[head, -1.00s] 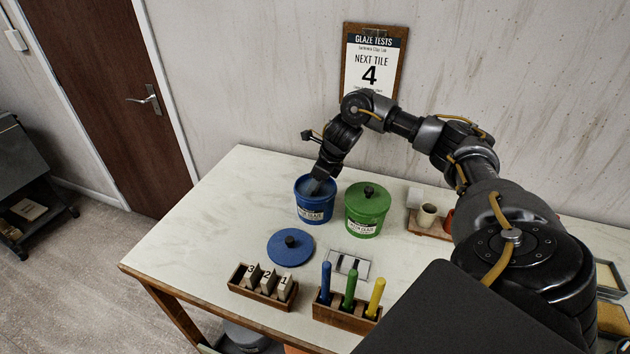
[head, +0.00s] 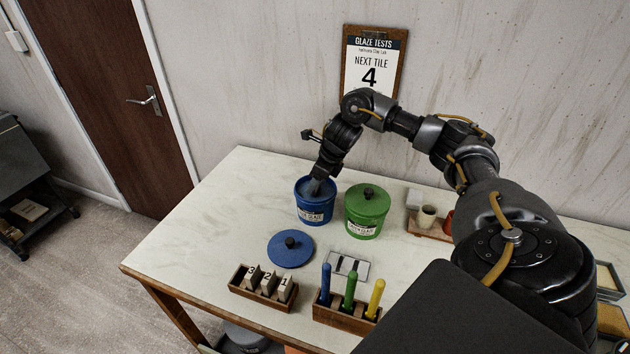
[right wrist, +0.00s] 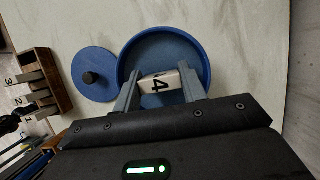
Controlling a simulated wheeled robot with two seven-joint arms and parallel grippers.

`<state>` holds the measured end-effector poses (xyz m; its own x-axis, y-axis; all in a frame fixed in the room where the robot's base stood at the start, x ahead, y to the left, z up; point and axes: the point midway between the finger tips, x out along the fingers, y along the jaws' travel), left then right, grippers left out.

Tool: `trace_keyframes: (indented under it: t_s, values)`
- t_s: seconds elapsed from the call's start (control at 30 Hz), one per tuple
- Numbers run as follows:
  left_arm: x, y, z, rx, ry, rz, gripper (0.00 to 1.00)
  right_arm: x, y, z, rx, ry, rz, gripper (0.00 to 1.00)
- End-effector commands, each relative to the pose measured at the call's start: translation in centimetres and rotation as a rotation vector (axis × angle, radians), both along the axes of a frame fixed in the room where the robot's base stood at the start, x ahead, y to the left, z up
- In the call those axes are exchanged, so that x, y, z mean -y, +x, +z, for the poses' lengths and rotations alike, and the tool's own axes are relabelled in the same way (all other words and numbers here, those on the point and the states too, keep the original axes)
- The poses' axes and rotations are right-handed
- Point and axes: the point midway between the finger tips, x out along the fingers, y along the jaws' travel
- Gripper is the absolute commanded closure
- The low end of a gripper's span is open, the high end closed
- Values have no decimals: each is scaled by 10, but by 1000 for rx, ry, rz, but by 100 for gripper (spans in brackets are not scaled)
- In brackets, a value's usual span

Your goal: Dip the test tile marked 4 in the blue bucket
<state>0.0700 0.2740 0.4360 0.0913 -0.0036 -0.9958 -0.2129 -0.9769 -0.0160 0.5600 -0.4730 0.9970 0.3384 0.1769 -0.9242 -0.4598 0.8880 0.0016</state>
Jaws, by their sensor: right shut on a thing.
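The blue bucket (head: 314,206) stands open on the table, its glaze label facing front. My right gripper (head: 318,182) points down into its mouth. In the right wrist view my right gripper (right wrist: 158,90) is shut on the test tile marked 4 (right wrist: 163,84), with one finger on each side. The tile is within the bucket's rim (right wrist: 163,34). Its lower end is hidden, so I cannot tell how deep it is in the glaze. In the head view the tile is hidden. My left gripper is not in view.
The blue lid (head: 290,249) lies in front of the bucket. A lidded green bucket (head: 367,213) stands close on the right. A wooden rack (head: 262,291) holds tiles 3, 2 and 1. Another holder (head: 345,316) has blue, green and yellow sticks. The table's left side is clear.

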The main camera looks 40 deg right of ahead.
Motion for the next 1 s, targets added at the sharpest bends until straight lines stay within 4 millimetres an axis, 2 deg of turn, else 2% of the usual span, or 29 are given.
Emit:
trace_keyframes:
  t_s: [0.1, 0.8, 1.0]
  values:
    - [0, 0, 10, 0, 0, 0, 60, 0, 0, 13, 1, 0, 0, 83]
    - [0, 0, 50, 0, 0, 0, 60, 0, 0, 66, 1, 0, 0, 83]
    - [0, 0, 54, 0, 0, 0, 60, 0, 0, 71, 1, 0, 0, 83]
